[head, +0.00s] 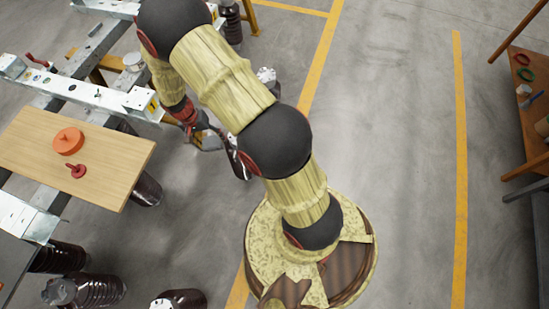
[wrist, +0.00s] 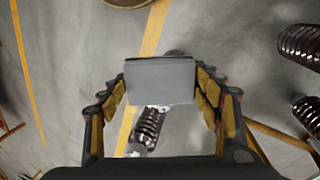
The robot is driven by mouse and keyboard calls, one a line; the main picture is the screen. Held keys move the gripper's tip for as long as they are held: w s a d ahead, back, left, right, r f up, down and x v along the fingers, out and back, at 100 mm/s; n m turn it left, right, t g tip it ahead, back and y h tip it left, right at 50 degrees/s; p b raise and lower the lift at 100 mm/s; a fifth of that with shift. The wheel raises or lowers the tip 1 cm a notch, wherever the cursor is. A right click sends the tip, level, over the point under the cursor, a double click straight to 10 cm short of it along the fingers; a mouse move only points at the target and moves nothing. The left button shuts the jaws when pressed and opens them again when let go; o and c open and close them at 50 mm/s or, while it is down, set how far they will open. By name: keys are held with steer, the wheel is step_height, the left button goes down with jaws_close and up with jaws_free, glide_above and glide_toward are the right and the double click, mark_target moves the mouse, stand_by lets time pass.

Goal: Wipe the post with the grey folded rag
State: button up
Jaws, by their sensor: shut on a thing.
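My gripper (wrist: 161,88) is shut on the grey folded rag (wrist: 160,78), which spans between the two fingers in the wrist view. The rag is a flat grey block and looks clean. Behind it in the wrist view, a brown ribbed post (wrist: 148,128) with a metal end cap shows on the floor, partly hidden by the rag. The rag and the post look apart, though the gap is hard to judge. Several similar posts show, so I cannot tell which one is meant.
A wooden board (head: 110,153) on the steel frame (head: 84,92) holds an orange round container (head: 68,141) and a red knobbed piece (head: 77,171). Dark ribbed posts (head: 98,290) stand at lower left. A wooden bench (head: 530,105) is at right. The floor between yellow lines is clear.

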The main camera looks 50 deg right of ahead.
steer(key=s+d+f+n+t+y+b, duration=0.3)
steer(key=s+d+f+n+t+b, duration=0.25)
steer(key=f+n, duration=0.75)
steer(key=s+d+f+n+t+y+b, duration=0.35)
steer(key=d+f+n+t, duration=0.45)
steer(key=f, duration=0.9)
steer(key=s+d+f+n+t+y+b, duration=0.25)
steer(key=d+f+n+t+b, duration=0.4)
steer(key=f+n, duration=0.65)
steer(key=shift+m+g, duration=0.7)
steer(key=shift+m, duration=0.2)
steer(key=shift+w+a+f+p, duration=0.1)
steer(key=shift+w+f+p, duration=0.15)
steer(key=shift+w, duration=0.5)
steer(key=shift+w+a+f+p, duration=0.1)
steer(key=shift+w+f+p, duration=0.2)
steer(key=shift+w, duration=0.4)
steer(key=shift+w+f+p, duration=0.2)
steer(key=shift+w+p, duration=0.05)
steer(key=shift+w, duration=0.5)
steer(key=shift+x, duration=1)
steer(key=shift+d, duration=0.1)
